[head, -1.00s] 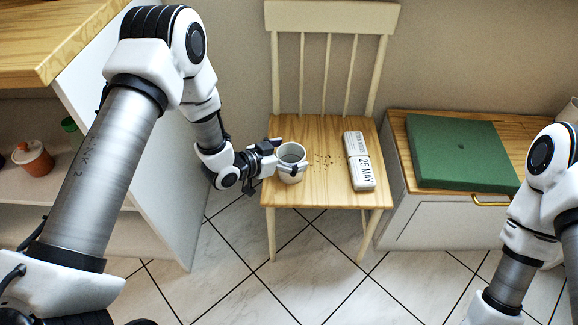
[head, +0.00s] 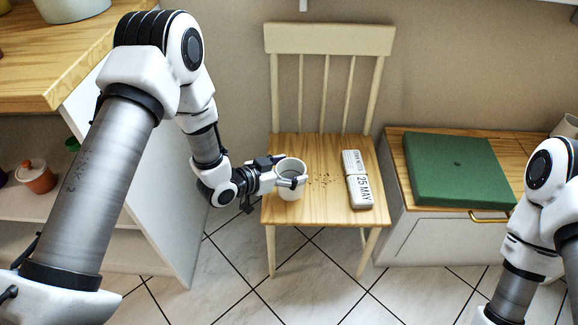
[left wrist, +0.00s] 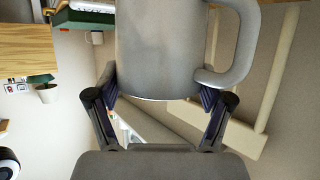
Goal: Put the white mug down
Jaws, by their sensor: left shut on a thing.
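The white mug (head: 290,188) is upright over the left part of the wooden chair seat (head: 318,207). My left gripper (head: 290,178) comes in from the left and is shut on the mug's body, one finger on each side. In the left wrist view the mug (left wrist: 165,50) fills the upper middle between the two fingers (left wrist: 160,95), with its handle on the right. I cannot tell whether the mug's base touches the seat. My right arm shows at the right edge, but its gripper is out of view.
A white tin (head: 357,180) marked "25 MAY" lies on the seat's right side, with brown crumbs (head: 322,180) between it and the mug. A green cushion (head: 456,170) lies on the low cabinet at right. Shelves (head: 60,205) with an orange pot (head: 36,177) stand at left.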

